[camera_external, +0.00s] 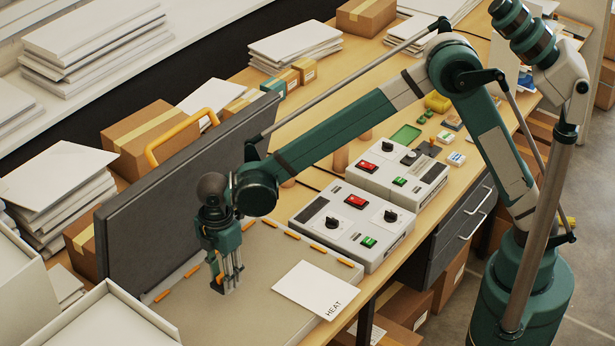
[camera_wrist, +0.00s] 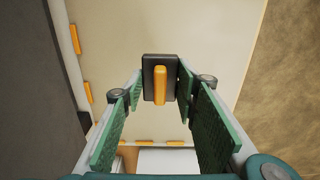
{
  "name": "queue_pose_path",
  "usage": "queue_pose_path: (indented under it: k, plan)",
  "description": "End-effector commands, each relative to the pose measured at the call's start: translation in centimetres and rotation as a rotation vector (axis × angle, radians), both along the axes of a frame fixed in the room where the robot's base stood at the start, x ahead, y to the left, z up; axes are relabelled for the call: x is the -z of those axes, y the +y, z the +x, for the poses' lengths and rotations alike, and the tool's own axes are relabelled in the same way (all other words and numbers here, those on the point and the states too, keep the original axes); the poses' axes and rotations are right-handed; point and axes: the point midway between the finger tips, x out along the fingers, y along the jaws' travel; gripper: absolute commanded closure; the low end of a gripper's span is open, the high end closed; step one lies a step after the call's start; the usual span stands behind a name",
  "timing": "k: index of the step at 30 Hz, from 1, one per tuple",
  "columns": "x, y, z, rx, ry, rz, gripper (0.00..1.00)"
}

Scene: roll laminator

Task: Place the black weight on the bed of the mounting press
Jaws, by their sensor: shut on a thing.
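The black weight (camera_wrist: 160,66), a dark block with an orange handle, is between the fingertips of my gripper (camera_wrist: 159,80) in the wrist view. In the external view my gripper (camera_external: 226,272) points down at the near-left part of the mounting press. The weight is small and mostly hidden there. The press bed (camera_external: 262,262) is a flat beige-grey plate with orange tabs along its edges; it also shows in the wrist view (camera_wrist: 215,45). The weight is over the bed; I cannot tell whether it touches it. The dark press lid (camera_external: 180,190), with a yellow handle (camera_external: 185,130), stands raised behind.
A white card marked HEAT (camera_external: 316,290) lies at the bed's front right edge. Two control boxes (camera_external: 352,222) with red and green switches stand to the right. White trays (camera_external: 95,322) and paper stacks (camera_external: 62,186) are at left. The bed around my gripper is clear.

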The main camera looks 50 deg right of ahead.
Motion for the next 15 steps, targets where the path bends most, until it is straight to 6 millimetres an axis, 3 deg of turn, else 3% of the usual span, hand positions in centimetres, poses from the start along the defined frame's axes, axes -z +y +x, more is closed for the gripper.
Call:
queue_pose_path:
  k: [8, 15]
  plan:
    - [0.3, 0.0, 0.0, 0.000, 0.000, 0.000, 0.91]
    - [2.9, 0.0, 0.0, -0.001, 0.000, 0.000, 0.91]
